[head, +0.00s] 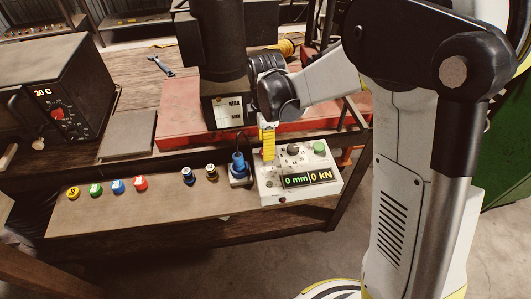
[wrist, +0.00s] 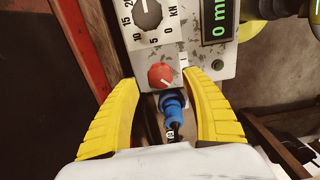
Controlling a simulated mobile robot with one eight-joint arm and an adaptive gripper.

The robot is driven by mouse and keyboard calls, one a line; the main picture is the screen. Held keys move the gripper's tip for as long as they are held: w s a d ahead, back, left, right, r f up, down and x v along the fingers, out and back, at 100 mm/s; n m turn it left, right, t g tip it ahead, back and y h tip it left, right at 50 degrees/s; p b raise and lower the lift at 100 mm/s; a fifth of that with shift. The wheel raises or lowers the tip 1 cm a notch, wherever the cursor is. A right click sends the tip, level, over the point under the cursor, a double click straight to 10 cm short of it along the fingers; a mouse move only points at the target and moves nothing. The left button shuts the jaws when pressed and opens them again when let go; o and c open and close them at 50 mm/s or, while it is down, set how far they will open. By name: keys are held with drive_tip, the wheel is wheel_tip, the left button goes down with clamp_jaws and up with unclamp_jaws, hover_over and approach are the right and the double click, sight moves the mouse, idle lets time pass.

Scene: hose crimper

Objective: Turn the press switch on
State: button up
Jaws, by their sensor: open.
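The press control box (head: 328,183) is a worn white panel on the front shelf, with a lit display reading 0 mm and 0 kN. In the wrist view, a red rotary switch (wrist: 160,76) sits on the panel edge nearest my gripper, with a white mark beside it. My gripper (wrist: 177,82) has yellow fingers spread apart, with the red switch between and just beyond the tips, not gripped. In the head view, my gripper (head: 269,152) is over the box's left end and the red switch cannot be made out.
A blue plug (wrist: 172,104) on a socket lies between the fingers; it also shows left of the box (head: 239,163). A black dial (head: 293,148) and green button (head: 319,147) are on the panel. Coloured caps (head: 118,185) stand on the shelf. A red press base (head: 185,128) is behind.

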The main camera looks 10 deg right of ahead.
drive_tip(key=shift+f, duration=1.45)
clamp_jaws()
